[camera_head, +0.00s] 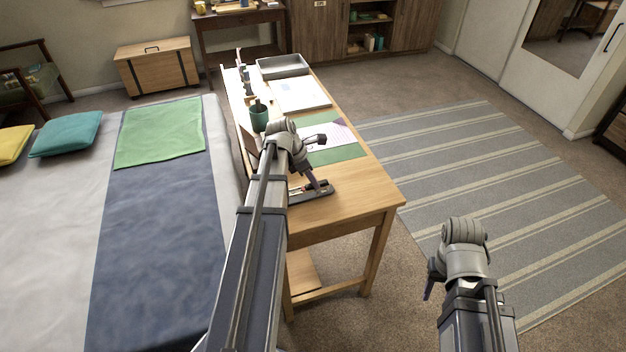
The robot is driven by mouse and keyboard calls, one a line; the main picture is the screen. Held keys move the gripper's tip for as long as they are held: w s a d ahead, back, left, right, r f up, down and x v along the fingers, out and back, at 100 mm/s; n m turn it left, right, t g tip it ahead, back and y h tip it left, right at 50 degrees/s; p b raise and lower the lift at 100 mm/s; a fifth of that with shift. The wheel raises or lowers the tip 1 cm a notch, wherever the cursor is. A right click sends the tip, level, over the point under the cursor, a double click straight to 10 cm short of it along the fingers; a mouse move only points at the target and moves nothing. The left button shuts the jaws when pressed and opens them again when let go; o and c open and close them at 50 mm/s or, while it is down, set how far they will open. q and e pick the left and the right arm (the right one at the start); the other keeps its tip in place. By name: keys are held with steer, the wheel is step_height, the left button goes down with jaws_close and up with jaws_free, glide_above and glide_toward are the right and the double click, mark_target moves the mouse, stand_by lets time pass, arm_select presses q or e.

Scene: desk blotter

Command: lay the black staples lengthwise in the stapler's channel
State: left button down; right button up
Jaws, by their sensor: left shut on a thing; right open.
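The stapler (300,199) lies on the near end of the wooden desk, a dark, long, low shape with a lighter strip along it. My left gripper (321,186) reaches down over its right part, with the fingertips at or just above it. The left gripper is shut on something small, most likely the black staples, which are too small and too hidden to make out. I cannot tell whether they touch the channel. My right gripper (430,281) is open and empty, off the desk at the lower right, above the floor.
A green blotter (345,153) with a printed sheet (338,134) lies behind the stapler. The bed is left of the desk. The desk's near right corner is clear.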

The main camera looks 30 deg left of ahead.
arm_select(q)
steer(key=c, duration=0.8)
jaws_free()
steer(key=shift+o, duration=0.2)
steer(key=shift+r, duration=0.1)
steer(key=p+v, duration=0.7)
steer(key=shift+s+r, duration=0.15)
steer(key=shift+r, duration=0.2)
steer(key=shift+a, duration=0.1)
steer(key=shift+f, duration=0.1)
